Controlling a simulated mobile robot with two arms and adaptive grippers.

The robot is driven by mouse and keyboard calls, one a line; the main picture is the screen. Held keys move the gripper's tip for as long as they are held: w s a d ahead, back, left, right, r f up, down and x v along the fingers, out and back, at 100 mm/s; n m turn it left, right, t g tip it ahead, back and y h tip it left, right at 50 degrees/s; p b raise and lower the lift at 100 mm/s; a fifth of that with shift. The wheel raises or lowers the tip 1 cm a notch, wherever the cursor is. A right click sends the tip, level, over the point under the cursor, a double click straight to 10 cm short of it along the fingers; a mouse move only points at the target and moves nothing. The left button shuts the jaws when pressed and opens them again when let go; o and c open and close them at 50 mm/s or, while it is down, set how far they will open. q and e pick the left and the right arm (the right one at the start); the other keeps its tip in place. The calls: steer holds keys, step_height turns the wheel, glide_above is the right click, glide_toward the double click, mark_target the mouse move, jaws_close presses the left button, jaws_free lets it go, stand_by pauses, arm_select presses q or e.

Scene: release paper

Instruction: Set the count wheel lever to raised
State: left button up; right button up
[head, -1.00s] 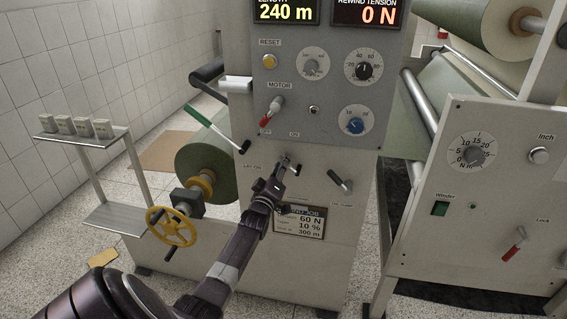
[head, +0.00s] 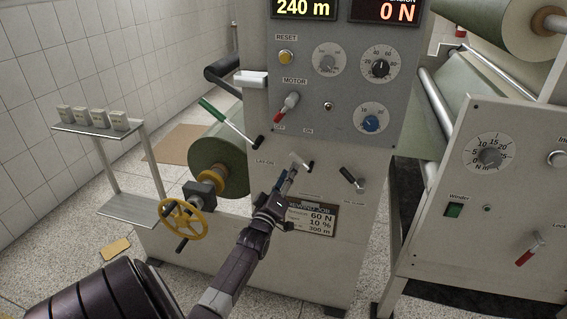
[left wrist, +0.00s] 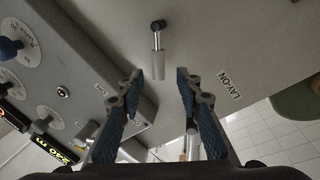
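A short lever with a pale grey handle and a black pivot (head: 301,161) is on the lower front of the pale machine cabinet. It also shows in the left wrist view (left wrist: 158,60), beyond and between my fingertips. It seems to be the count wheel lever, but its label is hidden or unreadable. In the head view its handle points up and left from the pivot. My left gripper (head: 289,178) is just below and in front of it. In the left wrist view the gripper (left wrist: 160,80) is open with nothing between its fingers. My right gripper is not in view.
A green-handled lever (head: 226,122) by the LAY-ON label is to the left. Another small lever (head: 352,179) is to the right. A red motor switch (head: 288,105) and dials are above, a job plate (head: 312,218) below. A yellow handwheel (head: 184,219) stands lower left.

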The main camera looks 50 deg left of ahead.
arm_select(q)
steer(key=shift+v, duration=2.3)
